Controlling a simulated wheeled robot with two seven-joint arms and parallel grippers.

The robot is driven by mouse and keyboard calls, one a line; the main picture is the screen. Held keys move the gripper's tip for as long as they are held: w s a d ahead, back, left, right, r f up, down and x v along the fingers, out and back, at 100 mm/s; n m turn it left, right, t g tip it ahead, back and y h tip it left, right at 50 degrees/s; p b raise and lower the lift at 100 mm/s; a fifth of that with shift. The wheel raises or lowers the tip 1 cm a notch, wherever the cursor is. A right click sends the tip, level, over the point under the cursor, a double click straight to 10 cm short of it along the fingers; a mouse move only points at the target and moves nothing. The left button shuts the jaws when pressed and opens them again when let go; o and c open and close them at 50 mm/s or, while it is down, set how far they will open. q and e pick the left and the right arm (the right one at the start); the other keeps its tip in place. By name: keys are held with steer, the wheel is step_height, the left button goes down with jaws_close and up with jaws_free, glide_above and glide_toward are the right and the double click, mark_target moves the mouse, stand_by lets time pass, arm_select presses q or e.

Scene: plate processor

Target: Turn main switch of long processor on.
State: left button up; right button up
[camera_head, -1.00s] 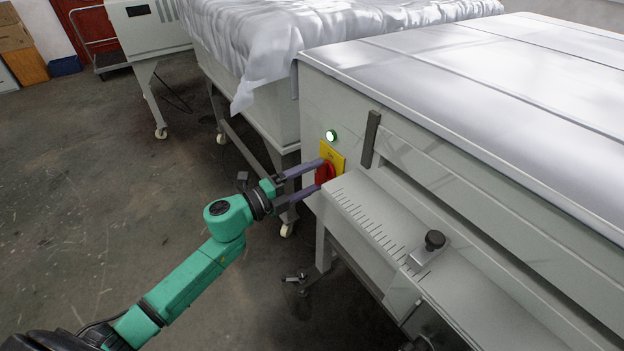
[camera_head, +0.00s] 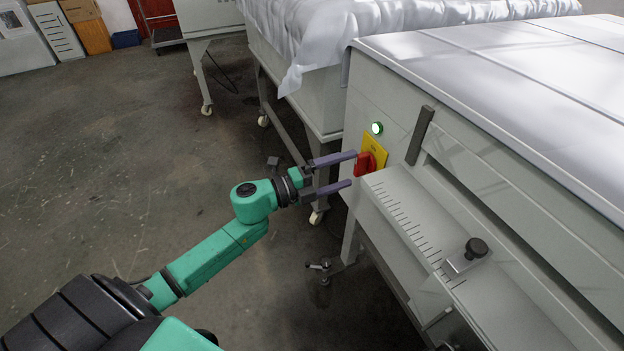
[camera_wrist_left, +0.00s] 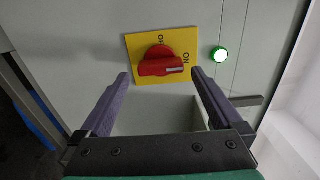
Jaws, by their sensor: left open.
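The main switch is a red knob (camera_head: 365,164) on a yellow plate (camera_head: 377,148), on the end face of the long processor (camera_head: 400,85). In the left wrist view the red knob (camera_wrist_left: 160,66) lies sideways, its white mark toward the word ON on the yellow plate (camera_wrist_left: 180,45). A green lamp (camera_head: 376,128) beside the plate is lit; it also shows in the left wrist view (camera_wrist_left: 220,55). My left gripper (camera_head: 353,170) is open, its purple fingers short of the knob and apart from it. In the left wrist view the knob shows between and beyond the fingertips (camera_wrist_left: 160,75). My right gripper is not in view.
A ruled ledge (camera_head: 405,210) with a black knob (camera_head: 476,247) juts from the processor's front, right of the switch. A second machine under a white sheet (camera_head: 330,35) stands behind. The floor (camera_head: 130,160) to the left is clear.

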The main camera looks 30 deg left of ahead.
arm_select(q)
steer(key=v, duration=1.2)
steer(key=shift+s, duration=0.15)
